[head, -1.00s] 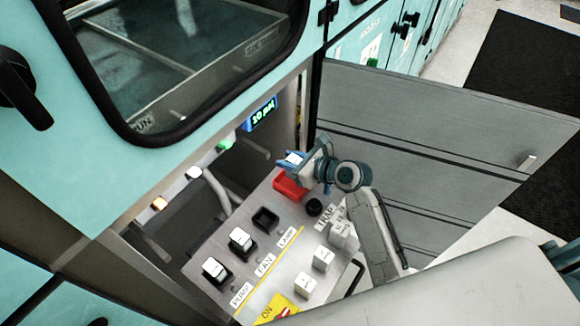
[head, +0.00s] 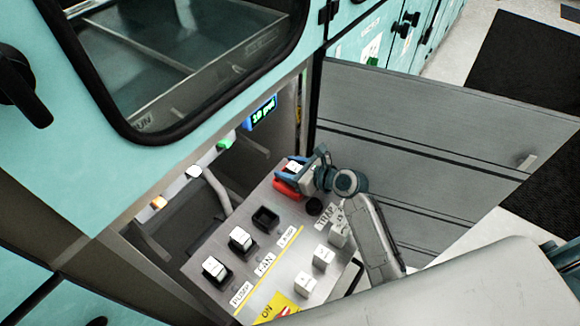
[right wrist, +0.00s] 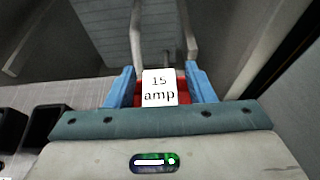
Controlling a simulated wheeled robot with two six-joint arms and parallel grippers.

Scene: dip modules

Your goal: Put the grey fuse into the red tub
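The red tub (head: 287,188) is fixed at the far end of the sloped panel in the head view. My right gripper (head: 291,171) is right over it, its blue fingers at the tub's opening. A pale block (head: 293,166), the fuse, is between the fingers. In the right wrist view the fuse (right wrist: 160,88) faces me, marked "15 amp". Red of the tub (right wrist: 182,92) shows in narrow gaps between the fuse and the blue fingers, so the gripper looks open around it. The fuse's lower end is hidden. My left gripper is not in view.
The panel holds black sockets, two with pale blocks (head: 241,239) and one empty socket (head: 265,218). Several pale blocks (head: 323,257) stand along its right side, and a black knob (head: 313,207) is near the tub. A grey open door (head: 440,130) stands behind my arm.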

